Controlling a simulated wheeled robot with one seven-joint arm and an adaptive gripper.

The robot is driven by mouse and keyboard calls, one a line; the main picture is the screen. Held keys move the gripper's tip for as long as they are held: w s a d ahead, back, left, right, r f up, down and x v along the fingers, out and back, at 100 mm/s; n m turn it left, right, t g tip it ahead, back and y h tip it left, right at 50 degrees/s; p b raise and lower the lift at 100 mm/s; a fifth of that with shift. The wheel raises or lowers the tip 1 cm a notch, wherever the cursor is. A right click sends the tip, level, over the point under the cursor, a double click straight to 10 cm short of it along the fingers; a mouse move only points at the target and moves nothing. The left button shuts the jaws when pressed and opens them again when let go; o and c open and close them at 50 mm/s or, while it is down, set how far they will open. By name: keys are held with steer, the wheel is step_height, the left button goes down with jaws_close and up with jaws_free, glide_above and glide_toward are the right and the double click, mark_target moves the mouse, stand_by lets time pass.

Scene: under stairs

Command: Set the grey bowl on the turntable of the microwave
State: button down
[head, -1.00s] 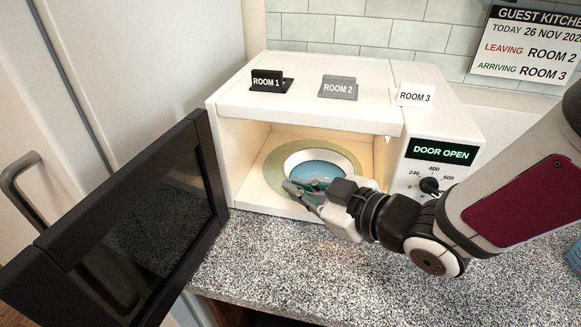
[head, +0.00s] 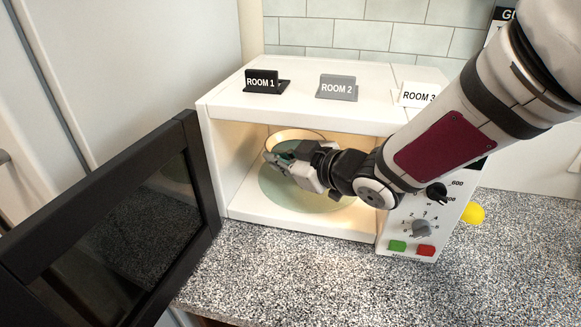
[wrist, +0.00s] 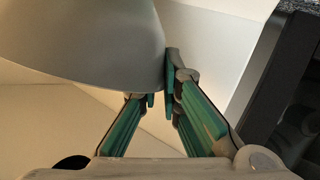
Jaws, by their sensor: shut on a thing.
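The grey bowl (head: 293,134) is inside the open microwave (head: 222,160), toward the back left, mostly hidden behind my gripper; its pale rim shows. In the wrist view the bowl (wrist: 80,42) fills the upper left, its edge between my teal fingers. My gripper (head: 274,158) is shut on the bowl's rim; it also shows in the wrist view (wrist: 160,95). The greenish round turntable (head: 305,198) lies on the microwave floor, below and in front of the bowl. I cannot tell whether the bowl touches it.
The microwave's dark door (head: 130,225) stands open to the left. Room signs (head: 338,88) stand on top. My arm crosses the control panel (head: 425,225) side, close to the opening's right edge. The speckled counter (head: 290,275) in front is clear. A yellow object (head: 472,213) sits at right.

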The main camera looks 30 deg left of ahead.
steer(key=shift+a+f+b, duration=0.1)
steer(key=shift+f+b, duration=1.15)
steer(key=shift+f, duration=0.5)
steer(key=shift+r, duration=0.1)
steer(key=c, duration=2.2)
jaws_free()
steer(key=shift+f, duration=0.25)
steer(key=o, duration=0.4)
steer(key=shift+r, duration=0.1)
